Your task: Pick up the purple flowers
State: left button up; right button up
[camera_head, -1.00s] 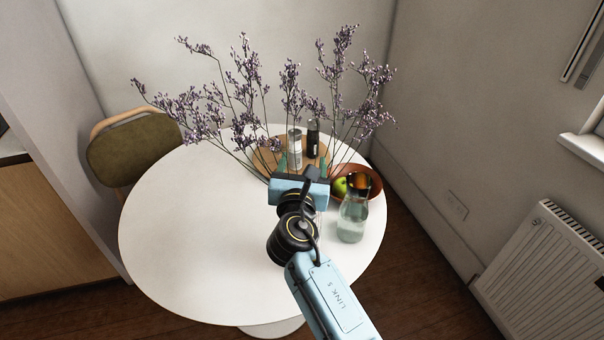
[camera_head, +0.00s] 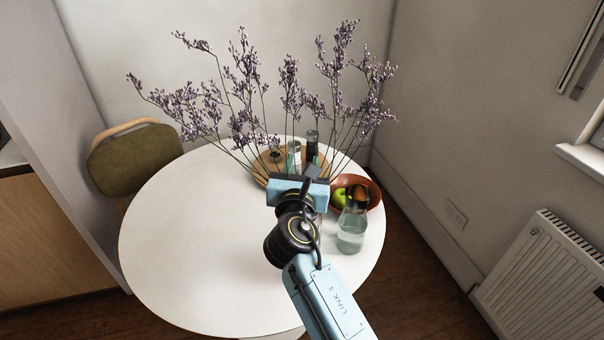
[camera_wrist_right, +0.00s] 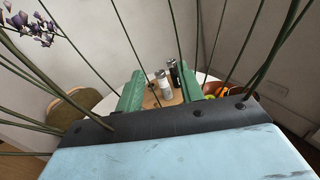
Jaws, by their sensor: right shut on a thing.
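The purple flowers (camera_head: 243,62) stand tall and fan out above the round table in the head view, on thin dark stems. In the right wrist view, blossoms (camera_wrist_right: 18,20) show at the upper left and several stems cross the picture. My right gripper (camera_head: 306,166) is at the base of the stems and is shut on the flowers. Its green fingers (camera_wrist_right: 160,88) stand some way apart in the wrist view. The gripper body hides the lower end of the flowers and any holder. My left gripper is not in view.
The white round table (camera_head: 190,240) has a wooden tray (camera_head: 262,160) with shakers or bottles (camera_head: 312,145), a brown fruit bowl (camera_head: 374,190) and a glass carafe (camera_head: 352,232) close to my right gripper. A chair (camera_head: 135,160) stands behind left. The table's left side is clear.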

aim_at(302, 36)
jog(key=shift+r+p, duration=7.6)
jog(key=shift+r, duration=5.8)
notch_tip(302, 36, up, 15)
jog(key=shift+f, duration=0.2)
